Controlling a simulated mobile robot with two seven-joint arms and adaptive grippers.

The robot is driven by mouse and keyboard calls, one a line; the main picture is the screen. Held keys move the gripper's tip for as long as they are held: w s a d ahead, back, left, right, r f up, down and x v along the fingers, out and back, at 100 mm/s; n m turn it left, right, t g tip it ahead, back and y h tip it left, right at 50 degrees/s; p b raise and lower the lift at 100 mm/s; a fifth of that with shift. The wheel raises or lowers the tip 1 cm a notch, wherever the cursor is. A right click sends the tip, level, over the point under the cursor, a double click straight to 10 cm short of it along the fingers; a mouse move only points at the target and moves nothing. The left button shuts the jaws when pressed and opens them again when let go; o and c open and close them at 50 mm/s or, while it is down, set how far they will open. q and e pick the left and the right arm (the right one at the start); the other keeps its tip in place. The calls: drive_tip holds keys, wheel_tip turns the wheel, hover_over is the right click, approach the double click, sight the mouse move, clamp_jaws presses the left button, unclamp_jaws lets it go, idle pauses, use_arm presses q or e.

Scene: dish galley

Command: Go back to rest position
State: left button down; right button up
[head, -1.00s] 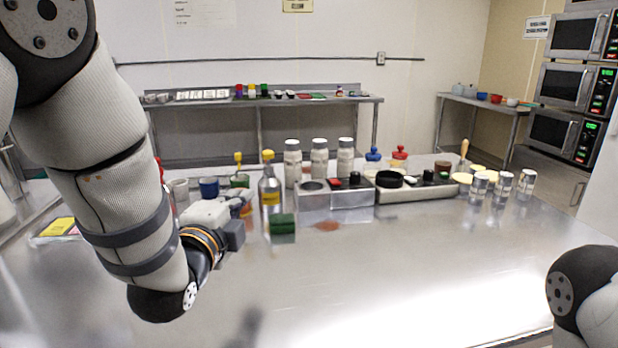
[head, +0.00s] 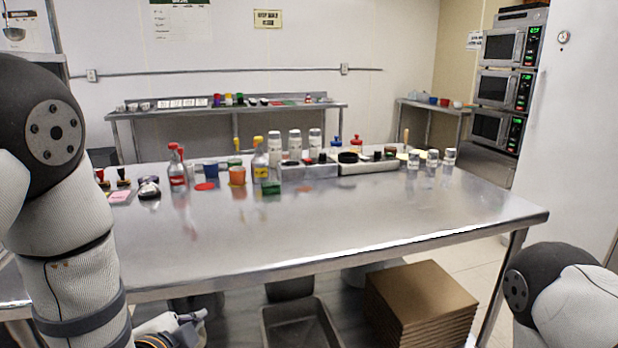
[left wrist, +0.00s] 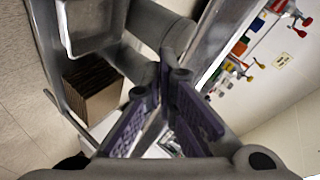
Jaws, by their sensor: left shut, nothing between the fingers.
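My left gripper (head: 188,324) is low at the bottom left of the head view, in front of the steel table (head: 340,225) and below the level of its top. It is partly cut off by the frame. In the left wrist view its purple-padded fingers (left wrist: 166,100) are shut with nothing between them. My right arm shows only partly at the bottom right of the head view, and its gripper is out of frame.
Bottles, shakers and a steel caddy (head: 297,172) stand along the table's far side; its near half is clear. Below are a grey bin (head: 268,322) and stacked brown cardboard (head: 425,290). Microwaves (head: 505,90) stand at the right. A back counter (head: 230,108) runs along the wall.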

use_arm(q)
drive_tip(key=s+a+f+n+g, duration=0.2)
drive_tip(key=s+f+n+g, duration=0.55)
drive_tip(key=s+f, duration=1)
drive_tip(key=s+f+n+g, duration=0.2)
drive_tip(key=s+n+g, duration=0.3)
drive_tip(key=s, duration=1.5)
drive_tip(key=shift+f+g, duration=0.2)
drive_tip(key=shift+g, duration=0.35)
